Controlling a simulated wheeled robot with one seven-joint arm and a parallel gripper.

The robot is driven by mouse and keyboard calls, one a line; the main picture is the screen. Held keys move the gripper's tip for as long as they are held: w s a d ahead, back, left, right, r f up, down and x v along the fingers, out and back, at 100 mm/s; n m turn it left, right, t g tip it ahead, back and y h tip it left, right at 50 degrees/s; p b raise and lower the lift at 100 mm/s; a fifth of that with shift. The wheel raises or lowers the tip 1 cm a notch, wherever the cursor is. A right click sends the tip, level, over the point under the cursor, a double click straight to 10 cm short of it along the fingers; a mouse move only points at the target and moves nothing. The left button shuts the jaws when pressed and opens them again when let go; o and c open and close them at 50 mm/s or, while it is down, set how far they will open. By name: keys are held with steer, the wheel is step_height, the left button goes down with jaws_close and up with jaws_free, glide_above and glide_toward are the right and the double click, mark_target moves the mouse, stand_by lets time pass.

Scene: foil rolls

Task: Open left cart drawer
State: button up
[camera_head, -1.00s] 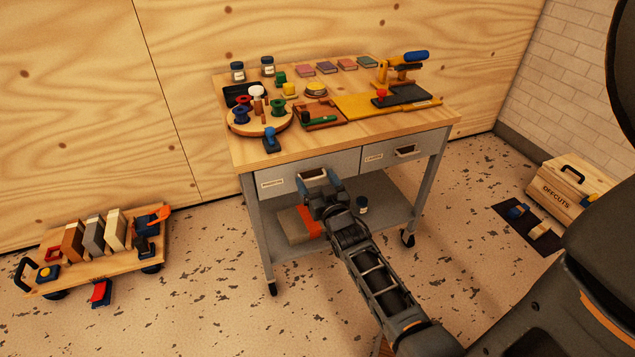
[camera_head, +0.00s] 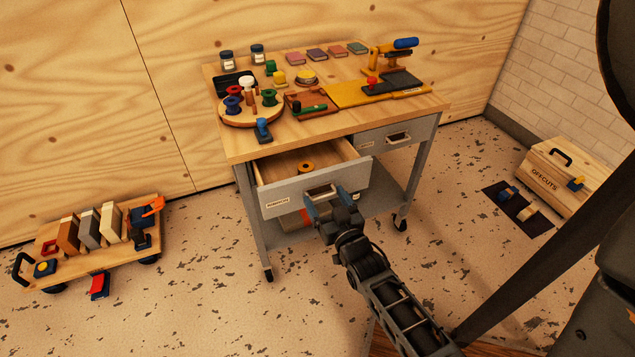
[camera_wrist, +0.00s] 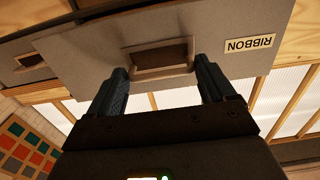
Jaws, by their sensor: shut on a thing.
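The left cart drawer (camera_head: 352,179) is pulled out of the cart (camera_head: 240,152), and its wooden inside shows. Its grey front carries a label that reads RIBBON in the wrist view (camera_wrist: 248,43). The metal handle (camera_head: 319,190) is in the middle of the drawer front and also shows in the wrist view (camera_wrist: 158,58). My gripper (camera_head: 327,203) is at the handle, with one finger at each side of it, and is shut on it. In the wrist view the fingers (camera_wrist: 161,70) reach to the handle's two ends.
The right drawer (camera_head: 385,140) is shut. Spools, jars and tools stand on the cart top. The floor before the cart is mostly clear.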

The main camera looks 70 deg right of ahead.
steer(key=shift+s+v, duration=0.2)
steer(key=shift+v, duration=2.1)
steer(key=shift+d, duration=0.25)
steer(key=o, duration=1.3)
steer(key=shift+w, duration=0.1)
steer(key=shift+a, duration=0.1)
steer(key=shift+v, duration=3.9)
